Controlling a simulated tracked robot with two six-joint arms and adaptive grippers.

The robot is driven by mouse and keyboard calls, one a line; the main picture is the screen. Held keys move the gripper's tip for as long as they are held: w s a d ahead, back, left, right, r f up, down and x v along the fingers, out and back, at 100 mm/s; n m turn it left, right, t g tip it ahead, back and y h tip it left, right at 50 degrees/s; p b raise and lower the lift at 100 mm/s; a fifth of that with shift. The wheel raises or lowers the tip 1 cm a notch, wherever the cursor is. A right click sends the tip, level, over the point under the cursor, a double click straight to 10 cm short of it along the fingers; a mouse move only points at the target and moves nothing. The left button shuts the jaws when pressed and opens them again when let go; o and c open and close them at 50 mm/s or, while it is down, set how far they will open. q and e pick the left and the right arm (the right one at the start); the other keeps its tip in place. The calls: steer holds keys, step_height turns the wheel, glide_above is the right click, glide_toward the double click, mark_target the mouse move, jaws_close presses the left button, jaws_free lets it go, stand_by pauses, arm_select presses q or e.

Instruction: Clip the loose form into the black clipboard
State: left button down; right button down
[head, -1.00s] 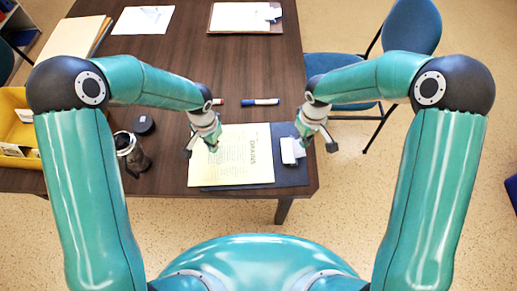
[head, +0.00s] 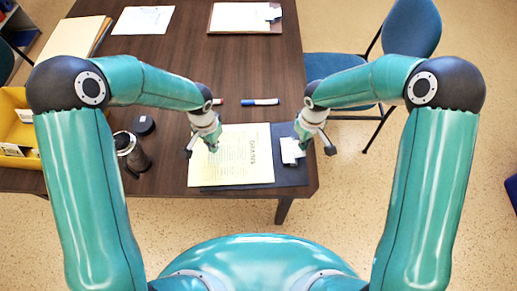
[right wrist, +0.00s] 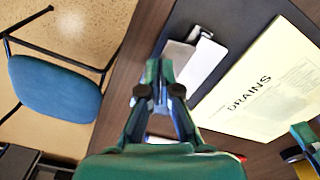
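The black clipboard (head: 290,178) lies on the dark table near its front right corner, with its white clip (head: 291,150) on the right. The loose form (head: 232,160) is a yellowish sheet headed "DRAINS". My right gripper (head: 303,143) is at the clip. In the right wrist view its fingertips (right wrist: 159,72) are close together and overlap the clip's (right wrist: 178,62) near side; a grip on it is not clear. My left gripper (head: 212,147) is over the form's left part, its fingers too small to read.
A blue marker (head: 260,101) lies behind the board. A dark bottle (head: 138,160) and a round black lid (head: 144,125) stand left. A yellow bin (head: 18,130) is at the far left. Another clipboard (head: 245,30) lies at the back. A blue chair (head: 340,85) stands right of the table.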

mark_target(232, 154)
arm_select(q)
steer(key=shift+f, duration=1.4)
stand_by(1.9)
steer(key=shift+d, duration=0.65)
stand_by(0.4)
steer(key=shift+d, duration=0.2)
steer(key=shift+s+d+f, duration=0.1)
steer(key=shift+s+d, duration=0.05)
steer(key=shift+d, duration=0.15)
steer(key=shift+d+f, duration=0.1)
steer(key=shift+d, duration=0.05)
steer(key=shift+d+r, duration=0.2)
steer(key=shift+d, duration=0.55)
stand_by(0.5)
steer(key=shift+d, duration=0.3)
steer(key=shift+r, duration=0.1)
steer(key=shift+d, duration=0.3)
